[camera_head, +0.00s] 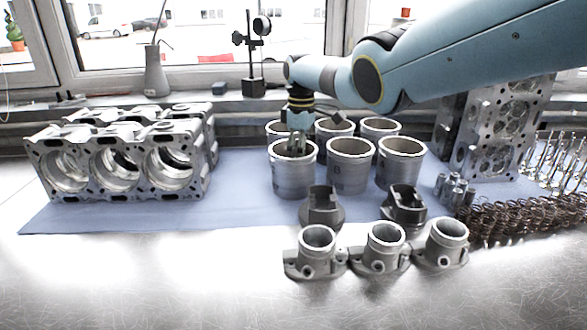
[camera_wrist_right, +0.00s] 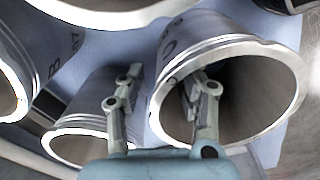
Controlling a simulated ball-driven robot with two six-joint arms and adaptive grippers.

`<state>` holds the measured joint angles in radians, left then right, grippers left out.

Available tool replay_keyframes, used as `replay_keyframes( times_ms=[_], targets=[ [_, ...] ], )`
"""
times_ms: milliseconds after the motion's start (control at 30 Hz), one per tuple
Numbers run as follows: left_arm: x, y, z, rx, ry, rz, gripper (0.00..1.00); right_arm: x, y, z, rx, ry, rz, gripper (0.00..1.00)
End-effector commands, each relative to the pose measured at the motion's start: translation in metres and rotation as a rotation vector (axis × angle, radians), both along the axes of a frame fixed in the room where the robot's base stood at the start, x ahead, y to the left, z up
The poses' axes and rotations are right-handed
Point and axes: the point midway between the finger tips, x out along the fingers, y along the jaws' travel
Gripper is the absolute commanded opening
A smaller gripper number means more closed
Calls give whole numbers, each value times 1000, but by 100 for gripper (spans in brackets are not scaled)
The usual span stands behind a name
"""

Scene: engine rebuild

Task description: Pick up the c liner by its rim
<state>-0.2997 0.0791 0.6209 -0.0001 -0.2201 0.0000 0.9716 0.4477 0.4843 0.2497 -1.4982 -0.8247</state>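Several grey metal cylinder liners stand upright in two rows. My right gripper (camera_head: 297,145) points down at the front-left liner (camera_head: 292,182). In the right wrist view, my right gripper (camera_wrist_right: 160,85) has its fingers apart. One finger is inside the mouth of this liner (camera_wrist_right: 255,45), and the other is outside its wall, in front of a neighbouring liner (camera_wrist_right: 65,147). The rim lies between the fingers, with a visible gap on the outer side. A faint mark like a C shows by this liner, but I cannot read it surely. My left gripper is out of view.
Other liners (camera_head: 350,175) stand close to the right and behind. An engine block (camera_head: 120,160) is at left on the blue mat (camera_head: 235,205). Cylinder heads (camera_head: 495,130), springs (camera_head: 520,218) and valves are at right. Flanged parts (camera_head: 385,250) stand in front. The front left is clear.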

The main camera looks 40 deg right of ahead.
Motion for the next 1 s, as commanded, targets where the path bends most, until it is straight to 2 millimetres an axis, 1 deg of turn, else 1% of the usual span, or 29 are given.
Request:
replay_keyframes(
  times_ms=[33, 67, 267, 300, 500, 567, 1000],
  targets=[
    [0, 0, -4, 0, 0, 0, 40, 0, 1, -7, 1, 2, 0, 34],
    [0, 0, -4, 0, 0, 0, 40, 0, 1, -8, 1, 2, 0, 34],
    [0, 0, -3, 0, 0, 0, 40, 0, 0, -8, 0, 0, 0, 34],
    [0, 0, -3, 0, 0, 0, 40, 0, 0, -8, 0, 0, 0, 33],
    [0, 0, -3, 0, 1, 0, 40, 0, 0, -8, 0, 1, 0, 7],
    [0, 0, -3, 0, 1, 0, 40, 0, 0, -8, 0, 1, 0, 0],
    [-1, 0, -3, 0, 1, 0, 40, 0, 0, -7, 0, 0, 0, 0]
  ],
)
